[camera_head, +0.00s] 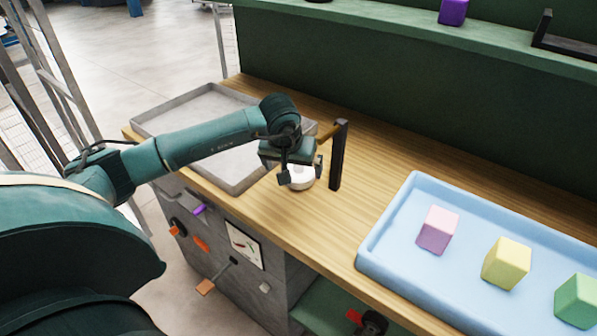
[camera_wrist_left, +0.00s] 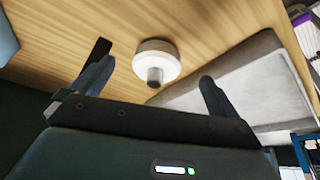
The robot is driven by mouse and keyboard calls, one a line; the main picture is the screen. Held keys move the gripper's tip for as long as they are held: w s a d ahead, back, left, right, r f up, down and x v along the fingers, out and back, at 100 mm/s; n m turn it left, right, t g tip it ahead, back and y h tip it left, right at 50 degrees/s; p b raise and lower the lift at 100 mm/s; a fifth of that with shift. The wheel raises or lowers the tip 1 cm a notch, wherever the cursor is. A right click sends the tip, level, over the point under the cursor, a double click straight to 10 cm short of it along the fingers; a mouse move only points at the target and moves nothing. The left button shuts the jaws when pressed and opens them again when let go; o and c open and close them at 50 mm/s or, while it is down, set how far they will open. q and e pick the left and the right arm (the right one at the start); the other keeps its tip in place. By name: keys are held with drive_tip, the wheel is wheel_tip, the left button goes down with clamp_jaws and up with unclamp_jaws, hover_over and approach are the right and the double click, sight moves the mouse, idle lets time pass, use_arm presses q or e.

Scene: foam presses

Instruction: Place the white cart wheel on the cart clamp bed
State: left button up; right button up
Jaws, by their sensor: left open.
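The white wheel (camera_head: 302,183) is round with a short grey hub, and appears to rest on the wooden bench beside a black post. My left gripper (camera_head: 302,172) is just above it and hides part of it in the head view. In the left wrist view the wheel (camera_wrist_left: 156,50) shows beyond and between the spread fingers of the left gripper (camera_wrist_left: 156,74). The fingers are open with nothing held. I cannot make out which thing is the cart clamp bed. My right gripper is not in view.
The black post (camera_head: 338,155) with a wooden arm stands close right of the wheel. A grey tray (camera_head: 163,122) lies on the left of the bench. A blue tray (camera_head: 385,222) holds pink, yellow and green cubes. The bench (camera_head: 330,225) is clear between post and blue tray.

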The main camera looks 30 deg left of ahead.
sight(299, 167)
use_arm(q)
drive_tip(key=w, duration=0.1)
drive_tip(key=w+a, duration=0.1)
drive_tip(key=w, duration=0.1)
drive_tip(key=shift+w, duration=0.25)
drive_tip(key=x, duration=0.5)
drive_tip(key=shift+p, duration=0.4)
drive_tip(key=c, duration=1.3)
drive_tip(key=shift+r, duration=0.1)
wheel_tip(299, 167, up, 18)
drive_tip(key=shift+f+b, duration=0.1)
drive_tip(key=shift+b, duration=0.9)
